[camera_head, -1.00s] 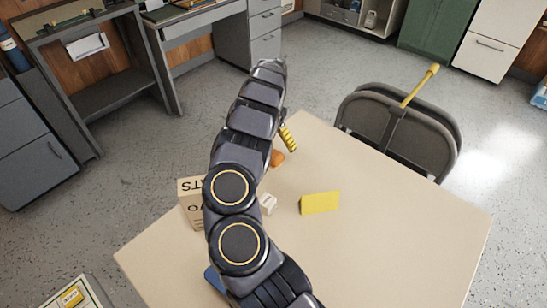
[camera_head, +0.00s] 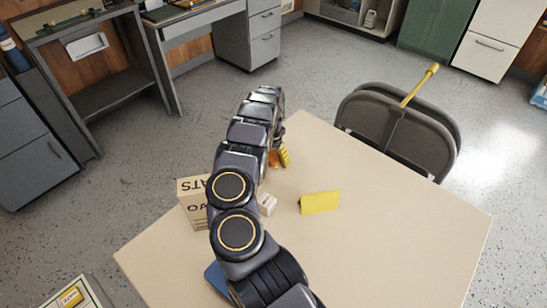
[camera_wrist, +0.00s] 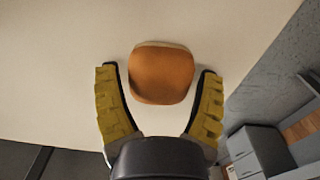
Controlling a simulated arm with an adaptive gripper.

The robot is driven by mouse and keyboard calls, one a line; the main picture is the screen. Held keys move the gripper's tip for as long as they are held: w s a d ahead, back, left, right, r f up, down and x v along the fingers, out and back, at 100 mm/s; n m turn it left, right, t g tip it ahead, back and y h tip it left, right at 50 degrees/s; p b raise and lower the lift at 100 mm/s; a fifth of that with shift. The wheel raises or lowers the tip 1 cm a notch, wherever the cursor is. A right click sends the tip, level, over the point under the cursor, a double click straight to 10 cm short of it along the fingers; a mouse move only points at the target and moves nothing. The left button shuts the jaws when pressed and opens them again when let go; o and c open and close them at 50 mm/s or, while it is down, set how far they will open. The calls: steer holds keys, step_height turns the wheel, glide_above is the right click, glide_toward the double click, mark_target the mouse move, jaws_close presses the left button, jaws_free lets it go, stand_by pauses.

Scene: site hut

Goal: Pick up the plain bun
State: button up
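The plain bun (camera_wrist: 162,75) is orange-brown with a pale underside and lies on the table. In the wrist view it sits between the tips of my gripper (camera_wrist: 160,75), whose two yellow ridged fingers are spread with a gap on each side of the bun. In the head view the bun (camera_head: 274,159) shows as a small orange patch, partly hidden by my arm.
On the cream table (camera_head: 380,230) stand an oats box (camera_head: 192,203), a small white block (camera_head: 267,204) and a yellow folded card (camera_head: 320,202). A blue item (camera_head: 216,279) lies partly under my arm. A dark folding chair (camera_head: 400,125) stands at the far right edge. The table's right side is clear.

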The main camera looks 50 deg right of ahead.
mark_target(273, 154)
steer(key=c, duration=0.5)
steer(key=shift+r, duration=0.45)
step_height(273, 154, up, 3)
steer(key=shift+a+f, duration=0.1)
steer(key=s+a+r, duration=0.9)
steer(key=s, duration=0.1)
steer(key=shift+a+r, duration=0.15)
steer(key=shift+a, duration=0.15)
